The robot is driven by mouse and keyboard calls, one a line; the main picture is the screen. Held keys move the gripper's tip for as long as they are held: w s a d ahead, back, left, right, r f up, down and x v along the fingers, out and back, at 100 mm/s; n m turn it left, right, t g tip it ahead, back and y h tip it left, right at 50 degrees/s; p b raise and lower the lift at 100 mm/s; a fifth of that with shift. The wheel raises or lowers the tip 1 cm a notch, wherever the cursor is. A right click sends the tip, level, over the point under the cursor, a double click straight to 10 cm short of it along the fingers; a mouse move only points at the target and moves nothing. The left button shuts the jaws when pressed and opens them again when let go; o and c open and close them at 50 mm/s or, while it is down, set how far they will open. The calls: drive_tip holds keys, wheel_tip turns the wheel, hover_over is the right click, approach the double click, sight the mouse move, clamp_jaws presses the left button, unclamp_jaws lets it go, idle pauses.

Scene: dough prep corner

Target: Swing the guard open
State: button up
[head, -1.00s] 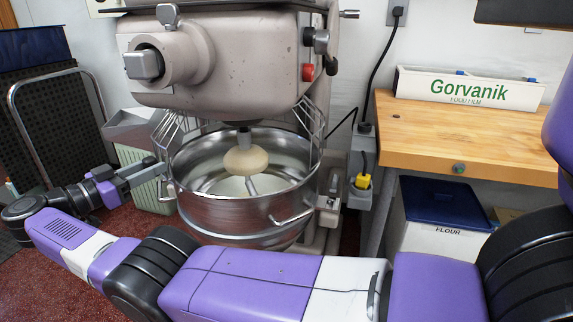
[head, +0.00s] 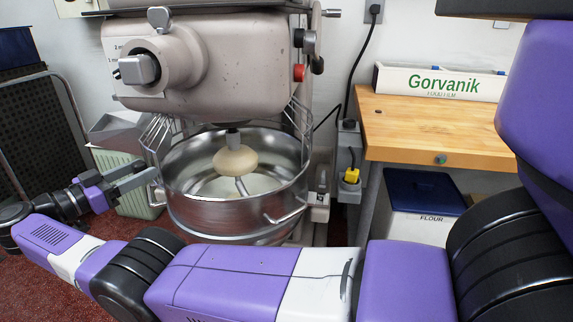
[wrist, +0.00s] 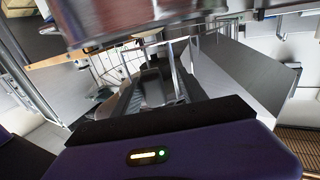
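The wire guard shows at both sides of the mixer bowl (head: 240,212) in the head view: a left section (head: 157,131) and a right section (head: 300,117). No wires cross the front of the bowl, where the pale beater shows freely. My gripper (head: 148,174) is at the bowl's left rim, just below the left guard section. Its two grey fingers look apart, with nothing clearly held between them. Whether a finger touches the guard or the rim I cannot tell. Thin guard rods (wrist: 174,72) show beyond the fingers in the wrist view.
The mixer head (head: 205,65) overhangs the bowl. A wooden table (head: 430,135) with a Gorvanik box (head: 440,82) stands at the right, a flour bin (head: 425,200) below it. A grey-green bin (head: 130,195) stands behind my gripper. A black cable hangs between mixer and table.

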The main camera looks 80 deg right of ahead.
drive_tip(key=shift+r, duration=0.1)
drive_tip(key=shift+s+r+p, duration=0.1)
drive_tip(key=shift+p, duration=0.35)
drive_tip(key=shift+s+a+r+p, duration=0.1)
drive_tip(key=shift+s+a+p, duration=0.15)
drive_tip(key=shift+p, duration=0.65)
drive_tip(key=s+p, duration=0.1)
drive_tip(key=p, duration=0.2)
drive_tip(key=s+a+p, duration=0.1)
drive_tip(key=s+p, duration=0.1)
drive_tip(key=p, duration=0.2)
drive_tip(key=s+a+p, duration=0.1)
drive_tip(key=s+p, duration=0.1)
drive_tip(key=p, duration=0.1)
drive_tip(key=shift+f+p, duration=0.25)
drive_tip(key=shift+p, duration=0.05)
drive_tip(key=shift+w, duration=0.1)
